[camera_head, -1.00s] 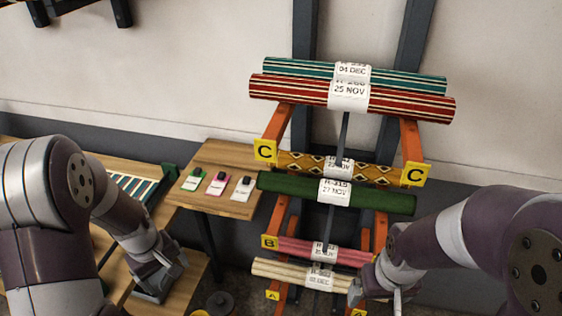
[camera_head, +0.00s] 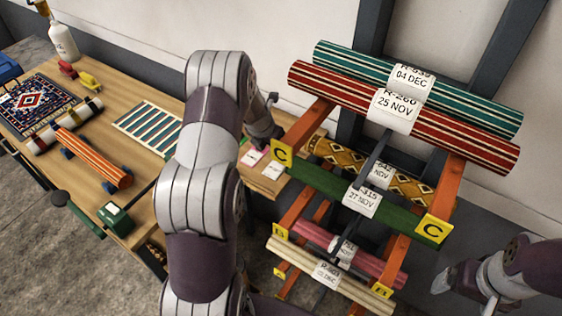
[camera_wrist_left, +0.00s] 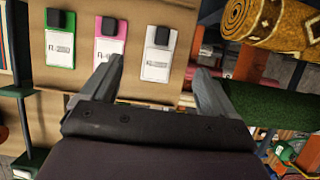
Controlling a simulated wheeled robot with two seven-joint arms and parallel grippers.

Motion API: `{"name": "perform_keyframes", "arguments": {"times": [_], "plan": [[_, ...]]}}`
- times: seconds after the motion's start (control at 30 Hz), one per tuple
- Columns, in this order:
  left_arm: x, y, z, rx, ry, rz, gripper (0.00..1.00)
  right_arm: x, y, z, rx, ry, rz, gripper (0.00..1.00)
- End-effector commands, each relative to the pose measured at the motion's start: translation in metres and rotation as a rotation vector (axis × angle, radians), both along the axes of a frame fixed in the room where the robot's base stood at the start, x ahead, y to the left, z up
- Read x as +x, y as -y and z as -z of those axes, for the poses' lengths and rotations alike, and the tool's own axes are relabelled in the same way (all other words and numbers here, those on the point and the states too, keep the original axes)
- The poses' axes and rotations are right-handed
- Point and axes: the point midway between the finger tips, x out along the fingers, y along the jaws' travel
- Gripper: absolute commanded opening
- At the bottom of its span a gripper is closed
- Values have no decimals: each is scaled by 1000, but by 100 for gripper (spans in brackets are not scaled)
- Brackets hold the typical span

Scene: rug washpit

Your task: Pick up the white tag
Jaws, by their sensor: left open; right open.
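The white tag (camera_wrist_left: 158,64) with a black clip lies on a wooden board, right of a pink tag (camera_wrist_left: 110,50) and a green tag (camera_wrist_left: 60,50) in the left wrist view. In the head view the white tag (camera_head: 273,170) shows partly, near the rack. My left gripper (camera_wrist_left: 160,76) is open and empty, its fingers pointing at the board on either side of the white tag's lower end. In the head view it (camera_head: 272,120) is partly hidden by my arm. My right gripper (camera_head: 462,294) is open and empty at the lower right.
An orange rack (camera_head: 305,125) of labelled rolled rugs stands right of the board, including a green roll (camera_head: 395,215). A wooden table (camera_head: 95,165) at left holds a patterned rug (camera_head: 35,103), an orange roll (camera_head: 92,155) and a bottle (camera_head: 60,38).

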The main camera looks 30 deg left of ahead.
Motion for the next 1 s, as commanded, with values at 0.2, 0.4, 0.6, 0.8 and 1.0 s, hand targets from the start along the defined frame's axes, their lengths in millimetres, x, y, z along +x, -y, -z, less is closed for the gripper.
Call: {"name": "perform_keyframes", "arguments": {"times": [0.2, 0.4, 0.6, 0.8, 1.0], "plan": [[15, 2, 35, 2, 0, 4, 88, 0, 0, -6, 0, 0, 0, 92], [25, 1, 63, 1, -2, 5, 88, 0, 0, -20, 0, 0, 0, 92], [35, 2, 88, 2, 0, 5, 88, 0, 0, -24, 0, 0, 0, 92], [35, 2, 89, 2, 0, 6, 85, 0, 0, -23, 0, 0, 0, 92], [35, 2, 88, 2, 0, 6, 29, 0, 0, -23, 0, 0, 0, 92]]}}
